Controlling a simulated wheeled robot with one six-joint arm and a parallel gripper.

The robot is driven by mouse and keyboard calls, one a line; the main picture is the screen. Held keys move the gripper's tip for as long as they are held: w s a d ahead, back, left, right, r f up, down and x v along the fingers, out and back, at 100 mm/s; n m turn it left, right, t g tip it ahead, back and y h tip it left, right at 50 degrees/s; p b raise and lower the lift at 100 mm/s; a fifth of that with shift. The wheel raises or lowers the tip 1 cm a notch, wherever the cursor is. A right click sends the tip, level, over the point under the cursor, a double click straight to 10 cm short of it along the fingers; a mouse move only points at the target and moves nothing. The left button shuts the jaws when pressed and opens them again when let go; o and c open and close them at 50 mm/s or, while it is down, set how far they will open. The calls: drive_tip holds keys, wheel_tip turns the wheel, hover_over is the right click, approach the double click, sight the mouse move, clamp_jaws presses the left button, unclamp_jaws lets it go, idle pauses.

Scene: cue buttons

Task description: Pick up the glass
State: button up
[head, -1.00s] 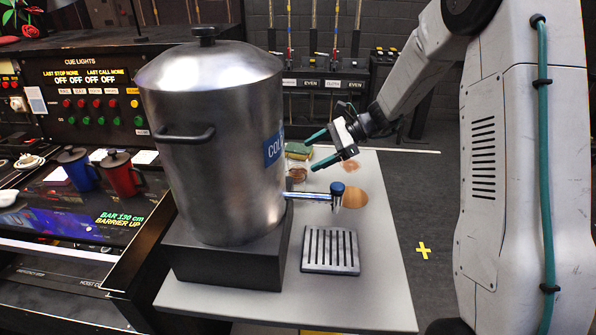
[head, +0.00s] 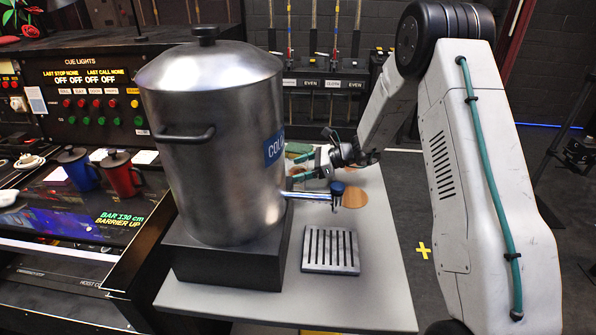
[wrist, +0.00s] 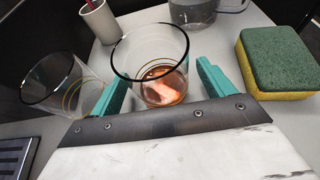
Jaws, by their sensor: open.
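A clear glass (wrist: 150,60) with a little reddish-brown content at its bottom stands upright in the wrist view. My gripper (wrist: 160,88) is open, with one teal finger on each side of this glass; I cannot tell whether either finger touches it. A second clear glass (wrist: 52,88), with gold rings and seemingly empty, is to the left, close to the left finger. In the head view my gripper (head: 304,166) is low over the table, just right of the large urn. The glasses are mostly hidden there by the gripper and urn.
The steel urn (head: 212,140) stands on a black block, its tap (head: 315,196) reaching right. A slotted drip tray (head: 331,251) lies in front. A green-yellow sponge (wrist: 276,62) is right of the glass. A white cup (wrist: 100,20) and a glass jug (wrist: 195,11) are behind.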

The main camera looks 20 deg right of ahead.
drive_tip(key=shift+w+a+f, duration=0.15)
drive_tip(key=shift+a+f, duration=0.05)
drive_tip(key=shift+a, duration=0.25)
drive_tip(key=c, duration=1.2)
drive_tip(key=shift+r, duration=0.15)
